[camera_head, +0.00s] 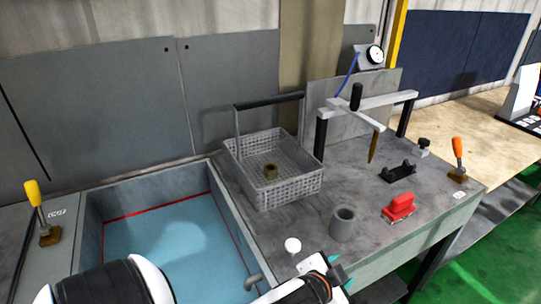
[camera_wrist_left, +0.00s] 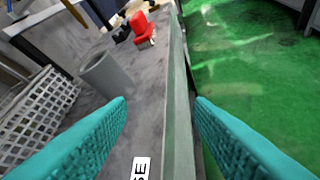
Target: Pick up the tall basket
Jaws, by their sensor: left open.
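My right gripper is not in view.
A grey cup (camera_head: 343,224) stands between my left gripper and the bench's back. A measuring stand (camera_head: 368,103) rises behind. A blue-floored basin (camera_head: 175,238) lies left of the basket.

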